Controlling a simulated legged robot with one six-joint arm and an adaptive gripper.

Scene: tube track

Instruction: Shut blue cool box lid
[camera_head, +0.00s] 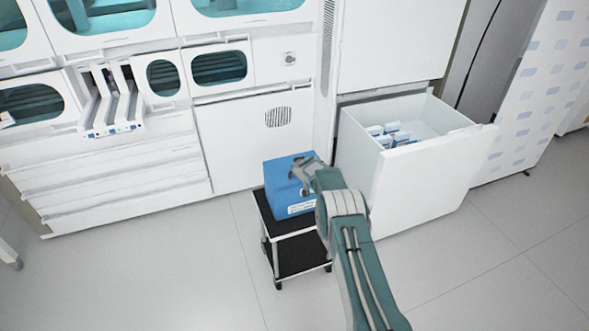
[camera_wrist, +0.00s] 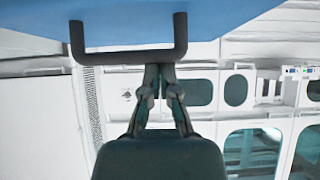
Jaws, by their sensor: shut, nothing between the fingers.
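The blue cool box (camera_head: 281,190) stands on a small dark cart in the head view. Its top looks flat and down on the box, but my gripper hides part of it, so I cannot tell whether the lid is fully seated. In the wrist view a blue surface of the box (camera_wrist: 240,16) fills the top, with a dark U-shaped handle (camera_wrist: 98,54) on it. My gripper (camera_head: 301,176) is over the top right of the box. In the wrist view the fingertips of my gripper (camera_wrist: 159,69) are together and empty at the handle's bar; contact is unclear.
The cart (camera_head: 288,256) has a black lower shelf. An open white drawer (camera_head: 420,180) holding small blue-and-white items juts out to the right of the box. White cabinets (camera_head: 254,140) stand behind. The floor (camera_head: 170,270) at left and front is clear.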

